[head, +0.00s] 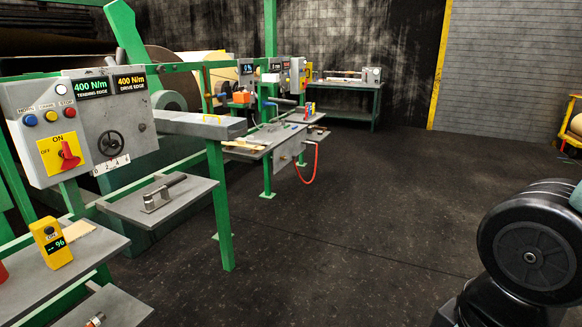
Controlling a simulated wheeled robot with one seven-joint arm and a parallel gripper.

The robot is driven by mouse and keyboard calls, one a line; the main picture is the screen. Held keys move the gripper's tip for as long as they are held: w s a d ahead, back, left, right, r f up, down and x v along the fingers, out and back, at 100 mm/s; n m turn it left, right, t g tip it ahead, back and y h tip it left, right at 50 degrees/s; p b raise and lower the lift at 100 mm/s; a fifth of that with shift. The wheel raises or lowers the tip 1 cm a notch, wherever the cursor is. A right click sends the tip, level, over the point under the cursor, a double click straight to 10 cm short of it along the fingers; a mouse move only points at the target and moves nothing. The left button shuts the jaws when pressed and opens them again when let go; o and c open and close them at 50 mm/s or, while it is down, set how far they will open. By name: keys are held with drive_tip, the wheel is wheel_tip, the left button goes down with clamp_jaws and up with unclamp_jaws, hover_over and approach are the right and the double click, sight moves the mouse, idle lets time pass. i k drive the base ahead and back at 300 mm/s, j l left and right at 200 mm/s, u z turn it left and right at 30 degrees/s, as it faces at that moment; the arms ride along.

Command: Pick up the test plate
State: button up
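I cannot single out the test plate for certain. A flat tan piece (76,241) lies behind the yellow handheld meter (51,243) on the lower left shelf. A grey metal device with a handle (164,192) lies on the middle grey shelf (190,203). Small flat pieces (243,144) lie on the farther bench, too small to make out. My gripper is not in view. Only part of my own arm shows at the lower right, well apart from the shelves.
A control box (45,125) with a red-and-yellow switch stands at left above the shelves. A green post (218,205) stands beside the middle shelf. A red cable (308,165) hangs from the farther bench. The dark floor (340,240) is clear in the middle.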

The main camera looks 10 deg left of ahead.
sight(227, 89)
drive_tip(key=i+u, duration=0.3)
drive_tip(key=i, duration=1.85)
